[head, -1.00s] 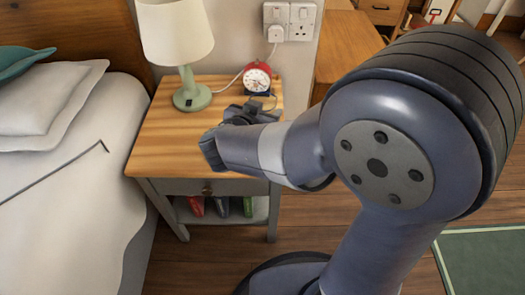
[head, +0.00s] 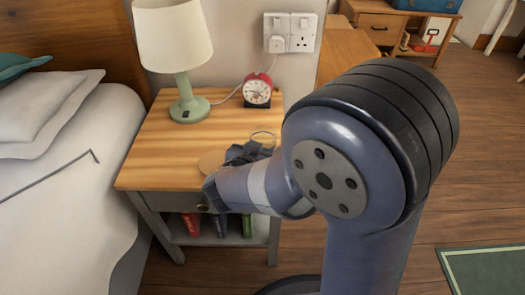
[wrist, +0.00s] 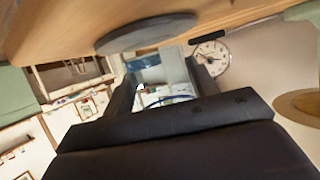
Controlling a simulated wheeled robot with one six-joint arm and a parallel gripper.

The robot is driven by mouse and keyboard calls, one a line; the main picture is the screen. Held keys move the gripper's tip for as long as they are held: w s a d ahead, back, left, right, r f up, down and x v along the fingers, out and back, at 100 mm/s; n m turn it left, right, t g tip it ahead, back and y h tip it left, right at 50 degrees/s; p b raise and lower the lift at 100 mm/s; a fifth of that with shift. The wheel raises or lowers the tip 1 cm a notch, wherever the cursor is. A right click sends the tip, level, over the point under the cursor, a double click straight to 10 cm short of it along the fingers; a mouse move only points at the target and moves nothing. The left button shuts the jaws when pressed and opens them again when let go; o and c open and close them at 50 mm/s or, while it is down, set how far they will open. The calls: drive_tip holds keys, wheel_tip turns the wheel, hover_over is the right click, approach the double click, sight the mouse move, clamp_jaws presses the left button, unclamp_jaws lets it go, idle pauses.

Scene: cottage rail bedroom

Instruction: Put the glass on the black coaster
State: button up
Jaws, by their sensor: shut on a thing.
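The glass is clear. Its rim (head: 263,135) shows just above my gripper (head: 246,152) over the nightstand's right side. In the wrist view, my gripper (wrist: 168,88) is shut on the glass (wrist: 165,75), which shows faintly between the dark fingers. A dark grey-black round coaster (wrist: 148,32) lies on the wooden top near the upper edge of the wrist view, which looks upside down. The glass appears apart from it, but the exact gap cannot be told. In the head view the dark coaster is not visible, probably hidden by my arm.
A tan round coaster (head: 211,162) lies left of my gripper on the nightstand (head: 150,165). A red alarm clock (head: 257,90) and a green-based lamp (head: 188,108) stand behind. The bed (head: 50,190) is at left. The nightstand's left front is clear.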

drive_tip(key=shift+f, duration=0.15)
drive_tip(key=o, duration=1.1)
drive_tip(key=shift+o, duration=0.2)
drive_tip(key=shift+r, duration=0.2)
drive_tip(key=shift+s+a+r, duration=0.15)
drive_tip(key=shift+s+r, duration=0.05)
drive_tip(key=shift+s, duration=0.05)
drive_tip(key=p+v, duration=0.5)
drive_tip(key=v, duration=0.6)
drive_tip(key=shift+s, duration=0.2)
